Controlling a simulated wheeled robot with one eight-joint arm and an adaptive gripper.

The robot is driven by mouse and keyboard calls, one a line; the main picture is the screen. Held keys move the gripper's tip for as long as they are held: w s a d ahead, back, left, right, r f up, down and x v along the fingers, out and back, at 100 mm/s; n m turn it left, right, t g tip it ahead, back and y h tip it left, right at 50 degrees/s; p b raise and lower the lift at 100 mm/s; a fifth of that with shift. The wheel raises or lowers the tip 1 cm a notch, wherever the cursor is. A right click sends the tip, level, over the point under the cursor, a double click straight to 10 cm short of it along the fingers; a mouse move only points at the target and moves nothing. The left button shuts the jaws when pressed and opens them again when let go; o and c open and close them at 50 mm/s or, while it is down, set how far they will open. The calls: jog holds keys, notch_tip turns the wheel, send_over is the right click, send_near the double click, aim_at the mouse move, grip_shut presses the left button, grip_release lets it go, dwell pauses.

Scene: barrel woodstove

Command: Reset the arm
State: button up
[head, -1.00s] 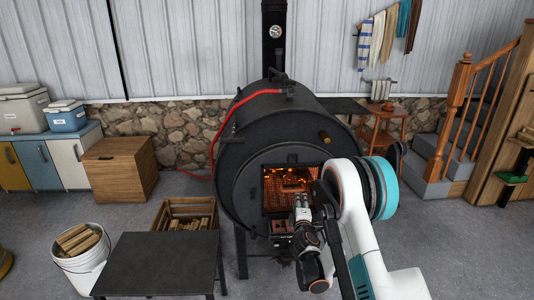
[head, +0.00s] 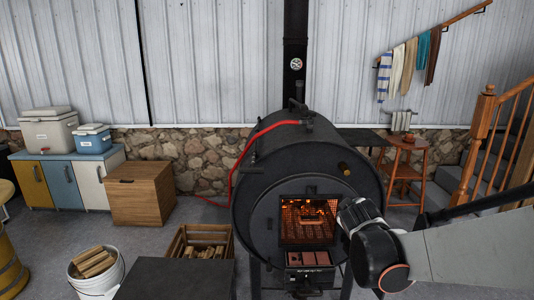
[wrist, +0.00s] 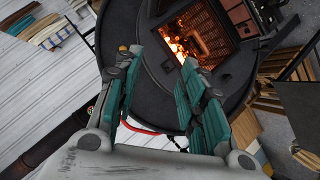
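My gripper shows in the wrist view (wrist: 158,75) with its two teal-padded fingers spread apart and nothing between them. In the head view only my arm and wrist show, at the lower right in front of the stove; the fingertips are hidden there. The black barrel stove (head: 255,195) stands in the middle, its square opening (head: 307,222) showing glowing embers behind a grate. In the wrist view the stove front (wrist: 150,75) lies beyond the fingers, with the fire opening (wrist: 205,45) at the top.
A dark table (head: 175,280) stands at the front, with a wood crate (head: 176,243) behind it. A white bucket of firewood (head: 95,285) is at left. A wooden stool (head: 420,160) and stairs (head: 480,160) are at right. Open floor lies left of the stove.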

jog(key=s+a+m+g+y, duration=0.1)
jog(key=s+a+m+g, duration=0.1)
jog(key=s, duration=1.4)
jog(key=s+a+f+m+g+y, duration=0.1)
jog(key=s+m, duration=0.3)
jog(key=s, duration=1.2)
jog(key=shift+a+f+g+y, duration=0.3)
jog(key=shift+a+g+y, duration=0.4)
jog(key=shift+a+g, duration=0.15)
jog(key=shift+s, duration=0.1)
